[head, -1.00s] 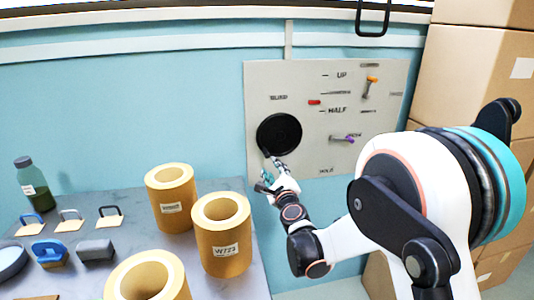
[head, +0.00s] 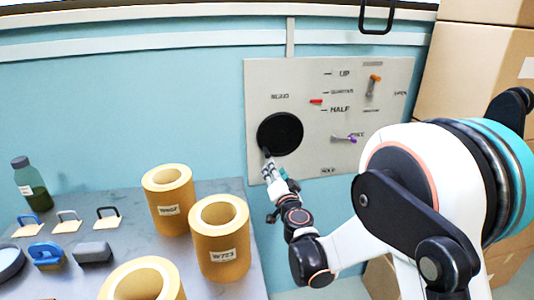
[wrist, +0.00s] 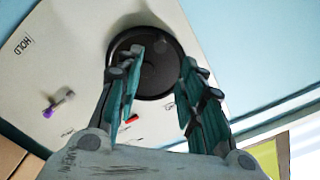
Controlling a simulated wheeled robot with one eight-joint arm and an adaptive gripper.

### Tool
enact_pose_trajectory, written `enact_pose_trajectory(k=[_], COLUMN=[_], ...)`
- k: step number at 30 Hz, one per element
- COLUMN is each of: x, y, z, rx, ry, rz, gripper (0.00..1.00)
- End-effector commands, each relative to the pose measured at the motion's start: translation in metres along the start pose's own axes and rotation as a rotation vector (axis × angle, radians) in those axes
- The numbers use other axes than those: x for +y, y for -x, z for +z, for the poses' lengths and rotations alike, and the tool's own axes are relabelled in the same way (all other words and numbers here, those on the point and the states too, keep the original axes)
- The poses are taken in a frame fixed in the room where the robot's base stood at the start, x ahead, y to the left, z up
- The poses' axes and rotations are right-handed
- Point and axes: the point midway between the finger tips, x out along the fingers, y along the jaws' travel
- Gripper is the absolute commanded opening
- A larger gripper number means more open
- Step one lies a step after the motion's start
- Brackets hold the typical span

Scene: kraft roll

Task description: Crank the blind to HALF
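The black round crank disc (head: 280,133) is on the pale wall panel (head: 262,83), and it also shows in the wrist view (wrist: 158,75). A small red pointer (head: 316,101) sits between the QUARTER and HALF marks, and it shows below the disc in the wrist view (wrist: 133,118). My gripper (head: 272,163) is at the disc's lower left edge. In the wrist view its teal fingers (wrist: 162,60) are apart in front of the disc, with nothing seen between them. I cannot tell whether they touch it. No crank knob is clearly visible.
A lever with an orange knob (head: 375,78) and one with a purple tip (head: 350,139) are right of the disc. A table (head: 110,237) at left holds yellow-brown rolls (head: 221,237), a bottle (head: 32,186) and small tools. Cardboard boxes (head: 480,70) stand at right.

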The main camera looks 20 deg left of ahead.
Motion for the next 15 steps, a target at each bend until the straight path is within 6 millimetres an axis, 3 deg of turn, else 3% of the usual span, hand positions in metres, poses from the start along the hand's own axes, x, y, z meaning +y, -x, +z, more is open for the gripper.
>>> enact_pose_trajectory(k=[5,15], x=[0.001,0.002], y=[-0.018,-0.083], z=[0.001,0.002], rx=[0.0,0.0], ry=[0.006,0.004], rz=[0.0,0.0], gripper=[0.36,0.36])
